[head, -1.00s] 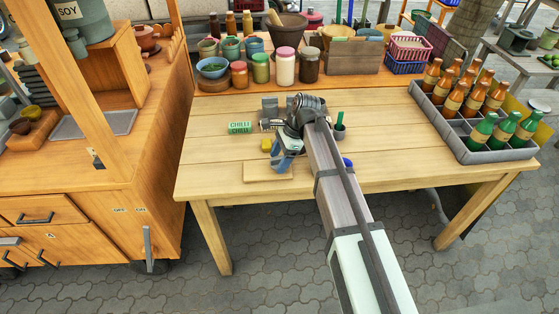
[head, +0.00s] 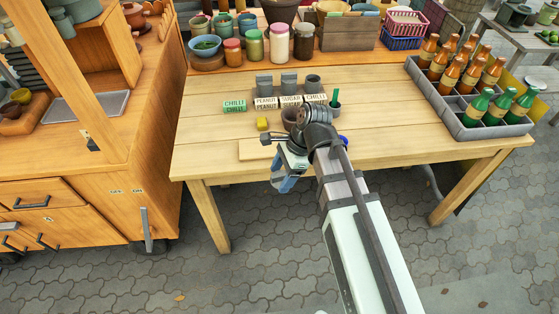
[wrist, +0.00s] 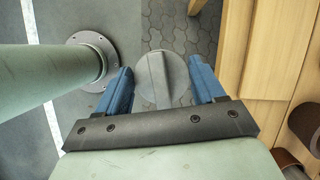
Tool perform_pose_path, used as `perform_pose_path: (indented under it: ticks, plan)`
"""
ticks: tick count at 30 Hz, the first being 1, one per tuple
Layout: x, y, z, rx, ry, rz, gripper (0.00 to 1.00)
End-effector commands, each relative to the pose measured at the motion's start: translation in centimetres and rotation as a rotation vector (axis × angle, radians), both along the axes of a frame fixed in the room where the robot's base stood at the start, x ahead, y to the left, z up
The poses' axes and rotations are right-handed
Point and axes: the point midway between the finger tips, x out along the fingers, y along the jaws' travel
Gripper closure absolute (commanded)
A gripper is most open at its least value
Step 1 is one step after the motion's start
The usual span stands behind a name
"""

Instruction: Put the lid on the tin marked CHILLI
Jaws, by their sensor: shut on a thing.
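My gripper (head: 283,184) hangs just off the table's front edge, its blue fingers pointing down. In the wrist view my gripper (wrist: 162,85) is shut on a round grey lid (wrist: 165,75) with a raised bar across it. The lid cannot be made out in the head view.
Two grey blocky things (head: 264,84) stand behind the labels. A yellow block (head: 262,124) and a pale board (head: 262,150) lie near the front edge. A dark cup (head: 333,108) holds something green. A bottle crate (head: 470,110) stands right. The table's left part is clear.

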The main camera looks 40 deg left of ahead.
Motion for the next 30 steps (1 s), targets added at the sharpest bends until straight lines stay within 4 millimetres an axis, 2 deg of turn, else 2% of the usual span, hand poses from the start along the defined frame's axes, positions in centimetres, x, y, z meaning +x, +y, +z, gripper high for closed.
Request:
perform_pose_path:
  ticks: [4,8,18,30]
  plan:
    - [2.4,1.6,0.4,0.0,0.0,-0.014,0.61]
    - [6.5,4.3,1.1,0.0,0.0,-0.036,0.61]
    - [18.5,10.7,2.9,0.001,-0.001,-0.099,0.61]
    - [33.2,16.4,5.4,0.0,0.0,-0.171,0.61]
